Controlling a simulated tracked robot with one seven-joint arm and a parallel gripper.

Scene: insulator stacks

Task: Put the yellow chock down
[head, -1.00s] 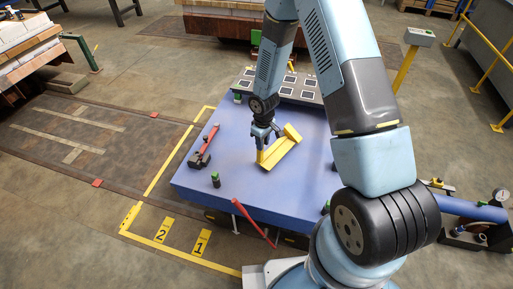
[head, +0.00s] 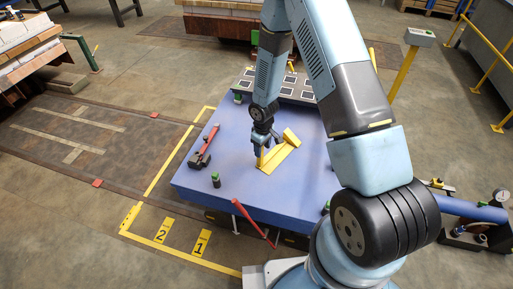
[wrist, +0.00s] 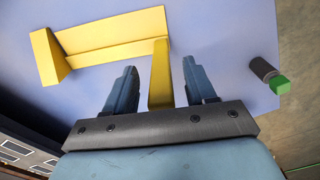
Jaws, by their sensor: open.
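The yellow chock (head: 279,156) lies on the blue table top (head: 235,185), near its middle. It has a flat plate with a raised block at one end and an upright piece at the other. My gripper (head: 261,150) is at the chock's left end. In the wrist view the chock (wrist: 110,36) reaches across the top left, and its upright piece stands between the two fingers of my gripper (wrist: 162,88). The fingers are open, with a gap visible on each side of the piece.
A red-handled tool (head: 205,146) lies on the table left of the chock. A small dark and green cylinder (head: 216,180) stands at the front left; one also shows in the wrist view (wrist: 272,77). A panel of dark squares (head: 285,88) is at the back.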

